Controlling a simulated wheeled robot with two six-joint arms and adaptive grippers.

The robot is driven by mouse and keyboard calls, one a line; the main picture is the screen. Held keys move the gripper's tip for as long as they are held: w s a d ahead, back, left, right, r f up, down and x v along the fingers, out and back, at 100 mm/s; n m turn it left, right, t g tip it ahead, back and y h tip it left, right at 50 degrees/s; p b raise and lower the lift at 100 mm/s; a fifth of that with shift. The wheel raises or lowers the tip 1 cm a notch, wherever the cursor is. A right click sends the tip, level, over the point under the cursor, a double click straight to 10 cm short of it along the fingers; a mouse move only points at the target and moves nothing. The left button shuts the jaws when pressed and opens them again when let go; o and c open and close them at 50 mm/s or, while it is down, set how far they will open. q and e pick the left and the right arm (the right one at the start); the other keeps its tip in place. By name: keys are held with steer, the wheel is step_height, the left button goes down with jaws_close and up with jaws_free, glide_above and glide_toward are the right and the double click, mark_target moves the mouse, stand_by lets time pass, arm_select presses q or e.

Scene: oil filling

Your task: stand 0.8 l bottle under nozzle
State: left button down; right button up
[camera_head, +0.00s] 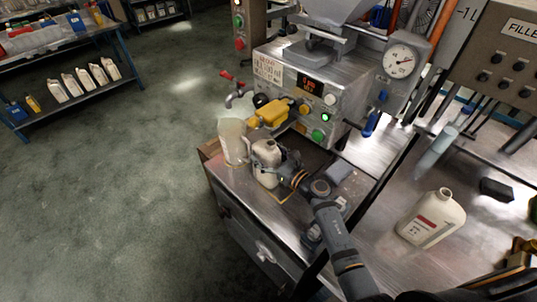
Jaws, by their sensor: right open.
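A white bottle (264,152) with an open neck stands upright on the steel bench in front of the filling machine. It is below the yellow part (270,112) on the machine's front; the nozzle tip itself I cannot make out. My right gripper (270,170) reaches in from the lower right, open, with its fingers at the bottle's near and right sides. Whether they touch it I cannot tell. The gripper hides part of the bottle's lower body. My left gripper is not in view.
A translucent jug (232,142) stands close left of the bottle, below a red-handled tap (236,88). Another white bottle (432,218) with a red label stands on the right-hand table. The machine's front (310,95) rises behind. Open floor lies left.

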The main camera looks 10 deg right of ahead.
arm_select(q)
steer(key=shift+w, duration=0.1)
arm_select(e)
steer(key=v, duration=1.2)
steer(key=shift+a, duration=0.1)
